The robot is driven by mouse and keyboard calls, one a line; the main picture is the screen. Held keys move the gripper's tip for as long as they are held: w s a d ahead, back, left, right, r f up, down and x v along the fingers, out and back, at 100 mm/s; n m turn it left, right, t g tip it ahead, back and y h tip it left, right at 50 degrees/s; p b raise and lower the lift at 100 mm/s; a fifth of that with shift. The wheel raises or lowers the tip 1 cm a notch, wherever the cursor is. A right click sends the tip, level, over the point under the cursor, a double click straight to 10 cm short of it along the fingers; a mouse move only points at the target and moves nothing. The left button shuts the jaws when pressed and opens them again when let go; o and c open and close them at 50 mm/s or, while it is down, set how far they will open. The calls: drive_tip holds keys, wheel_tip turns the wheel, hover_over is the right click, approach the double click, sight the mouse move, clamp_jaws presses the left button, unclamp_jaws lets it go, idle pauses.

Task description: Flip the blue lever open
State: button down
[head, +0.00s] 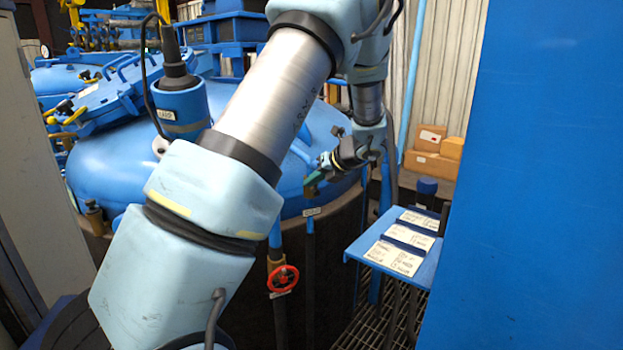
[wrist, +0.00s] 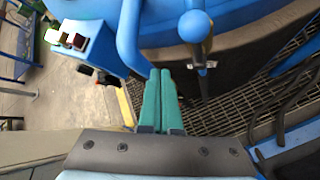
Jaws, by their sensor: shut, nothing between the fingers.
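My gripper (head: 312,187) is in front of the large blue vessel in the head view, its green fingers pointing left and down. In the wrist view the two green fingers of my gripper (wrist: 160,73) lie together, shut and empty. A blue round-ended part (wrist: 195,27), which may be the blue lever, shows ahead and to the right of the fingertips, apart from them. A thin dark rod with a small metal clamp runs below it. I cannot pick out the blue lever for certain in the head view, where my arm hides much of the vessel.
The blue vessel (head: 120,160) fills the left and middle. A red handwheel (head: 283,278) sits on a pipe below it. A blue sloped panel (head: 385,270) with white cards stands right of the gripper. A tall blue wall (head: 540,180) closes the right side. Metal grating (wrist: 225,115) lies below.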

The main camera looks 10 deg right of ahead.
drive_tip(key=s+d+r+b, duration=0.2)
drive_tip(key=s+d+b, duration=0.1)
drive_tip(key=d, duration=0.5)
drive_tip(key=shift+s+d+r, duration=0.15)
drive_tip(key=shift+s+r, duration=0.2)
drive_tip(key=shift+s, duration=0.45)
drive_tip(key=s+a+f+n+g+h, duration=0.1)
drive_tip(key=s+a+f+n+g, duration=0.2)
drive_tip(key=a+n, duration=0.45)
drive_tip(key=s+a+f+n+g+h, duration=0.1)
drive_tip(key=s+a+n+g, duration=0.1)
drive_tip(key=s+a+n, duration=0.35)
drive_tip(key=s+a+f+n+g+h, duration=0.1)
drive_tip(key=s+a+n+h, duration=0.3)
drive_tip(key=s+a+n, duration=0.8)
drive_tip(key=a+f+n, duration=0.1)
drive_tip(key=n, duration=0.7)
drive_tip(key=shift+s+f+n, duration=0.15)
drive_tip(key=shift+s+n, duration=0.15)
